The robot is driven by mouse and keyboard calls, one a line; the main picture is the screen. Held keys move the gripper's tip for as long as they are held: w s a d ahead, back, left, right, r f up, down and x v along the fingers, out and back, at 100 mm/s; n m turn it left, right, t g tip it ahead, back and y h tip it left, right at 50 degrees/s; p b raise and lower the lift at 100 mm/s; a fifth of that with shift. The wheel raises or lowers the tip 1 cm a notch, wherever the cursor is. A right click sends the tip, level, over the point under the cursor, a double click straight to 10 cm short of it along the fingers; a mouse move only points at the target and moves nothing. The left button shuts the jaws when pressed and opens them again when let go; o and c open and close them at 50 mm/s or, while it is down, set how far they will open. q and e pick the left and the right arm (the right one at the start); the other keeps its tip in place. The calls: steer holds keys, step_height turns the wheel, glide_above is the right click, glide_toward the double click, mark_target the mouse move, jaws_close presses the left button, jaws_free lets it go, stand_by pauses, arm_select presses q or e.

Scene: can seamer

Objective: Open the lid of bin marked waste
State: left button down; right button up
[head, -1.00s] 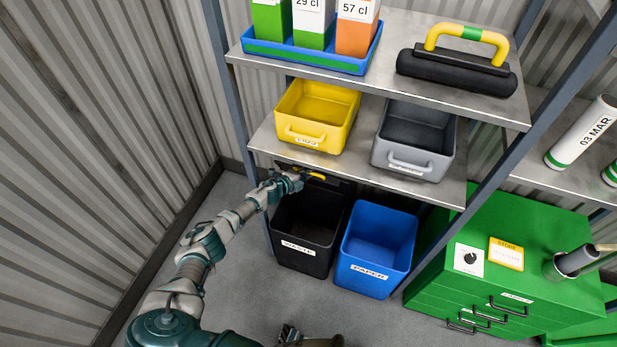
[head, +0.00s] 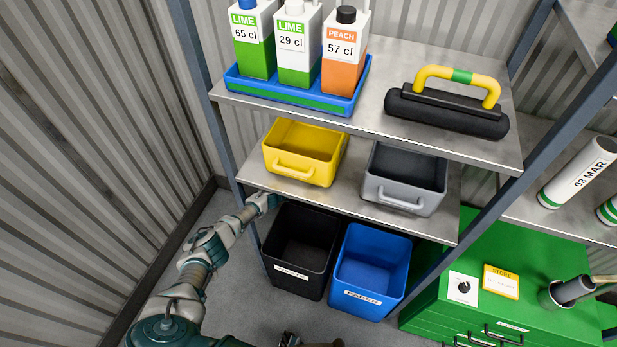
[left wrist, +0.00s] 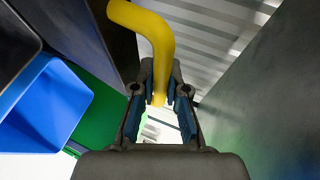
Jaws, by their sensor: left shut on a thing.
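The black waste bin (head: 300,262) stands on the floor under the lower shelf in the head view. Its top is uncovered and its dark inside shows. My left gripper (head: 268,201) is at the bin's back left, partly hidden under the shelf edge. In the left wrist view my left gripper (left wrist: 159,100) is shut on a yellow bar handle (left wrist: 158,35). A dark panel (left wrist: 92,38), apparently the lid, is beside the handle. The lid is hidden by the shelf in the head view. Part of what seems my right gripper (head: 290,340) shows at the bottom edge; its fingers are unclear.
A blue bin (head: 372,265) stands right of the waste bin. A yellow tray (head: 303,167) and a grey tray (head: 400,195) sit on the lower shelf (head: 345,205) above. A green cabinet (head: 540,265) is at the right. The corrugated wall (head: 90,140) is at the left.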

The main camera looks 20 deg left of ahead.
arm_select(q)
steer(key=c, duration=1.2)
jaws_free()
steer(key=shift+a, duration=0.3)
steer(key=shift+f, duration=0.1)
